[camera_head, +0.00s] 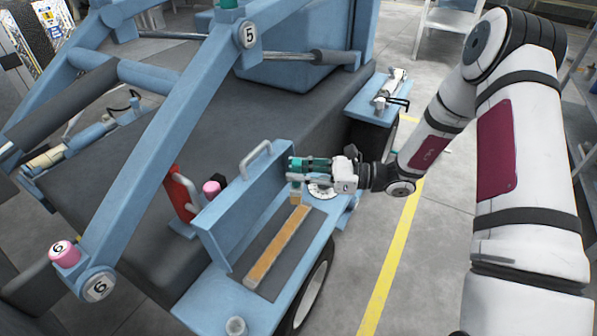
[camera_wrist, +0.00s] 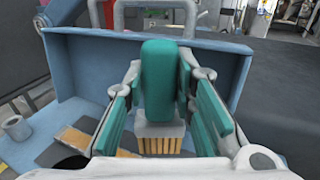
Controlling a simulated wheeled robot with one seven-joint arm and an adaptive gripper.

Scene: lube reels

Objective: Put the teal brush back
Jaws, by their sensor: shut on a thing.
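The teal brush (camera_wrist: 160,85) is between the two teal-padded fingers of my gripper (camera_wrist: 161,70) in the wrist view. Its pale bristles (camera_wrist: 160,146) show below the handle. In the head view my gripper (camera_head: 298,170) is shut on the brush (camera_head: 296,186), which hangs with bristles down over the far end of the blue side shelf (camera_head: 213,299). The fingers hide part of the brush there. I cannot tell whether the bristles touch anything below.
A long wood-topped strip (camera_head: 278,248) lies on the shelf's dark mat. A raised blue panel (camera_head: 240,220) with a grey handle (camera_head: 256,158) stands behind it. A small grey cup (camera_head: 236,327) is at the near end.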

